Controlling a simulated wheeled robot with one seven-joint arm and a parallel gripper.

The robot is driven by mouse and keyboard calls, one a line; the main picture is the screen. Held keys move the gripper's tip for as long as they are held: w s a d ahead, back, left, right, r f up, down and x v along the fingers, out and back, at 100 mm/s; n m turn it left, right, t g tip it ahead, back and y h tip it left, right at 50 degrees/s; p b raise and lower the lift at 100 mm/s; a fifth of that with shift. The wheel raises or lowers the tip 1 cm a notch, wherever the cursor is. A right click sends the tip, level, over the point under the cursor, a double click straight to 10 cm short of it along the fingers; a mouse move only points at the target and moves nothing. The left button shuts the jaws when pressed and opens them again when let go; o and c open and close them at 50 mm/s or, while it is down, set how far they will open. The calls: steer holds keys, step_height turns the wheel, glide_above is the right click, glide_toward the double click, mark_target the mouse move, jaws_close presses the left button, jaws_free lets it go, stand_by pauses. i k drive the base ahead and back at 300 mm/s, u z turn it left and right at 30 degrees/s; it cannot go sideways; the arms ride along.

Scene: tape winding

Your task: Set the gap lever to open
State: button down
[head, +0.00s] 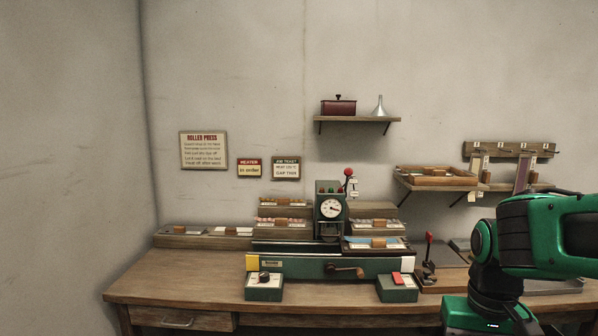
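The roller press (330,268) stands on the wooden bench, with a round dial (332,208) on its upright head. A lever with a red ball knob (348,172) rises at the right of the head, beside small white tags (353,187) too small to read. A second lever with a red knob (429,237) stands upright on a base to the right of the press. I cannot tell from labels which one is the gap lever, nor its setting. My green arm is at the right, apart from both levers; my gripper is not in view.
Small control boxes (264,286) and (398,287) stand at the bench front. A crank handle (346,271) sticks out of the press front. A wall shelf (357,119) and a tray (437,177) hang above. The bench's left front (170,285) is clear.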

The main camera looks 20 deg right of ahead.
mark_target(348, 172)
steer(key=u, duration=0.1)
steer(key=i, duration=1.05)
steer(key=z, duration=0.2)
